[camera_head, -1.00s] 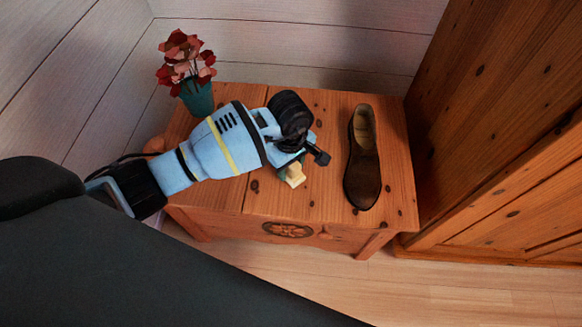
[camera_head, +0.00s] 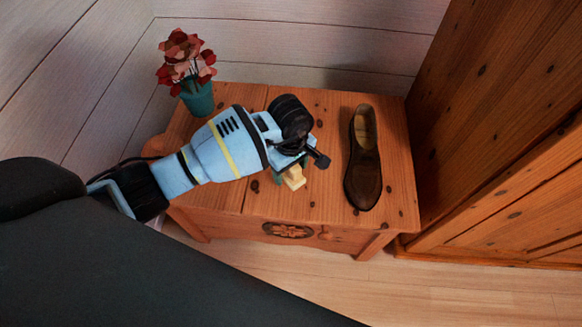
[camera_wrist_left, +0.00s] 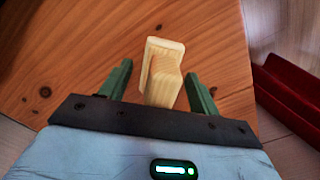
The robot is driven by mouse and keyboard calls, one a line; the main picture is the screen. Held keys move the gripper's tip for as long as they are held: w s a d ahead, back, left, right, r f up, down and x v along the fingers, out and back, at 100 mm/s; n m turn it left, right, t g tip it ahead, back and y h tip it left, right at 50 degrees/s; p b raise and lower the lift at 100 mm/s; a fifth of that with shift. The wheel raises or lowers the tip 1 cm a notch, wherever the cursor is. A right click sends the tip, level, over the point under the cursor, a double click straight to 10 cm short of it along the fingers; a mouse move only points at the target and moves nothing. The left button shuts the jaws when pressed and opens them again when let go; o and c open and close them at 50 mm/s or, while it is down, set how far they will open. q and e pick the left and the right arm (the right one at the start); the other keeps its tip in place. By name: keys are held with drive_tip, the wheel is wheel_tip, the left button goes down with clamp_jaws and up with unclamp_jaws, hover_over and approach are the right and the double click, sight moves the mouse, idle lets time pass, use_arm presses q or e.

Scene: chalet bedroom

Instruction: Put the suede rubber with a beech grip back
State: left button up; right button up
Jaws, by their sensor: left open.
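The suede rubber's pale beech grip (camera_head: 294,177) shows on the wooden chest top, near its front, partly hidden by my left gripper. In the left wrist view the pale grip (camera_wrist_left: 163,70) stands between the two green fingers, with a gap on each side. My left gripper (camera_wrist_left: 158,85) is open around it; the gripper also shows in the head view (camera_head: 289,172). The suede part is not clearly visible. My right gripper is not in view.
A brown shoe (camera_head: 364,170) lies on the right part of the chest (camera_head: 330,110). A flower pot (camera_head: 198,100) stands at its back left. A wooden wardrobe (camera_head: 490,130) is close on the right. A red object (camera_wrist_left: 290,92) shows beyond the chest edge in the wrist view.

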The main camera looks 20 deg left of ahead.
use_arm(q)
wheel_tip(320, 180, up, 12)
drive_tip(key=p, duration=0.2)
drive_tip(key=shift+w+a+r+p, duration=0.1)
drive_tip(key=shift+p, duration=0.2)
